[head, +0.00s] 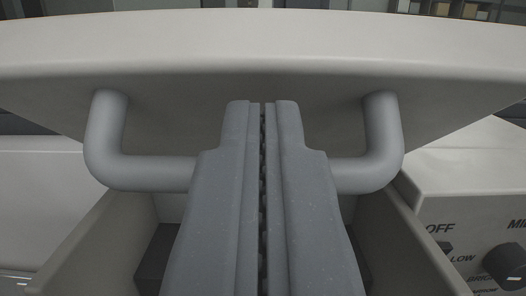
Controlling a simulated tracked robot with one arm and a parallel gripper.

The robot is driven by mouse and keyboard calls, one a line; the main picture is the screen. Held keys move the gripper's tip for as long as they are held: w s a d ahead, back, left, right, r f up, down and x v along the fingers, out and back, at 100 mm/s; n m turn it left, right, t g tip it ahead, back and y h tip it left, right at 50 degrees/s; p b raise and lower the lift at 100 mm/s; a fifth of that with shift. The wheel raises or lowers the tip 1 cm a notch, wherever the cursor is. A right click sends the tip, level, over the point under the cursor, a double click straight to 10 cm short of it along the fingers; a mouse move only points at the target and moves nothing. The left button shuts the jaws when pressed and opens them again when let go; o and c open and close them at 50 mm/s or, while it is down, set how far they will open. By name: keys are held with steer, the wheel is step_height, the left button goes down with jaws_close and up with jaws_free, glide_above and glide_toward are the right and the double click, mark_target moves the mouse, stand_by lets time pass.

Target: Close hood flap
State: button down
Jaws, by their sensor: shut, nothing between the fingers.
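The hood flap (262,45) is a pale grey panel that spans the upper part of the head view. It stands raised above an open compartment. A grey U-shaped handle (103,140) is fixed to its underside, with one bend on each side of my gripper. My gripper (262,105) is shut and empty, with its fingers side by side. It lies in front of the middle of the handle bar and hides that part. I cannot tell whether the fingers touch the handle or the flap.
The compartment's side walls (405,235) flank my gripper, with dark parts inside low down. At right is a control panel (455,215) with a black knob (508,262) and printed labels. A pale housing (45,205) stands at left. Shelves with boxes (455,10) show far behind.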

step_height(320, 180, down, 12)
steer(key=t+b, duration=0.6)
steer(key=b, duration=0.3)
steer(key=shift+f+t, duration=0.2)
steer(key=shift+t, duration=0.2)
steer(key=shift+w+f, duration=0.1)
steer(key=shift+w, duration=0.05)
steer(key=shift+f, duration=0.1)
